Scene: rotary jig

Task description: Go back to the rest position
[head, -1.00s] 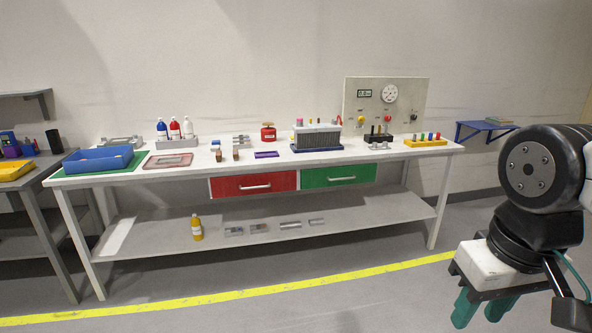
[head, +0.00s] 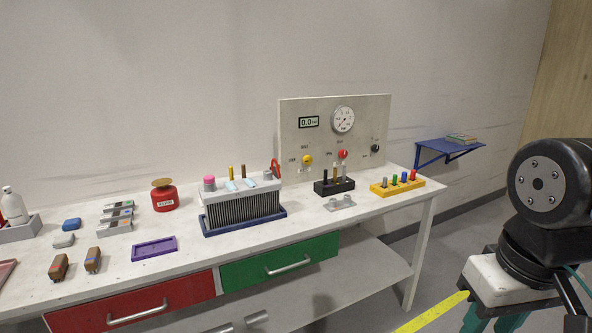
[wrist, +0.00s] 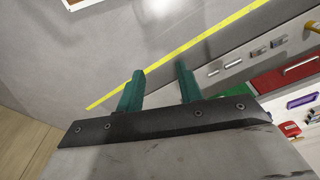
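My gripper (head: 492,322) is at the lower right of the head view, with its green fingers cut off by the bottom edge. In the wrist view both green fingers (wrist: 160,82) stand apart with bare floor between them, so the gripper is open and empty. It is in front of the workbench, to the right of its right leg in the head view, and touches nothing that I can see.
The white workbench (head: 110,247) carries a finned block (head: 243,212), a yellow peg rack (head: 397,188) and a gauge panel (head: 290,140). Its red drawer (head: 135,306) and green drawer (head: 280,262) are shut. A blue wall shelf (head: 448,147) is at right. A yellow line (head: 432,313) crosses the floor.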

